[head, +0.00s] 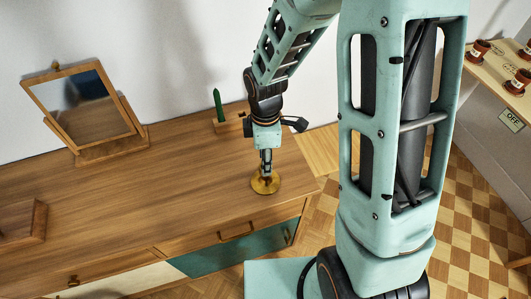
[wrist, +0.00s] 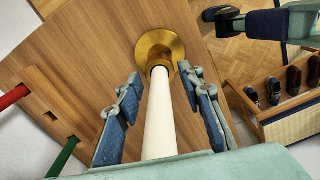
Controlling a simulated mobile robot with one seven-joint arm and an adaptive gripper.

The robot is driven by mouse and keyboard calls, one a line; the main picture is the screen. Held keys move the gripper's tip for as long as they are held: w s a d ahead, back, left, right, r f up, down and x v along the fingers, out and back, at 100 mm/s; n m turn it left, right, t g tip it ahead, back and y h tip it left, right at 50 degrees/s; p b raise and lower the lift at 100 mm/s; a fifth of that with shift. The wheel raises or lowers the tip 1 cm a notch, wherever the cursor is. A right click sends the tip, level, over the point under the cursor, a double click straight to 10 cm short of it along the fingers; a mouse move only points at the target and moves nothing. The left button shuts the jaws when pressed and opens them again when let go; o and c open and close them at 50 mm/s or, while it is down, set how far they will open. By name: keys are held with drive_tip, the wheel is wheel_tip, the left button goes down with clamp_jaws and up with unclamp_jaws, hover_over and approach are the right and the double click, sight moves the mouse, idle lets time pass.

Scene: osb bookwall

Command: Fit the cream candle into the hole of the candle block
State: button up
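The cream candle (wrist: 160,118) stands in a round brass holder (wrist: 160,46), also seen on the dresser top in the head view (head: 272,187). My gripper (wrist: 161,78) is open, with one finger on each side of the candle and a visible gap to each. In the head view my gripper (head: 266,168) points down over the holder, and I cannot make out the candle there. The wooden candle block (head: 232,126) stands behind, near the wall, with a green candle (head: 219,105). In the wrist view a red candle (wrist: 14,97) and the green candle (wrist: 63,157) show beside the block (wrist: 38,88); a dark opening lies between them.
A tilting mirror (head: 88,105) stands at the dresser's back left, and a wooden box (head: 20,222) lies at the front left. The dresser top (head: 170,195) between is clear. A shoe rack (wrist: 290,97) stands on the floor. A shelf with cups (head: 480,52) is at far right.

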clamp_jaws()
drive_tip(key=shift+r, duration=0.15)
idle(0.4)
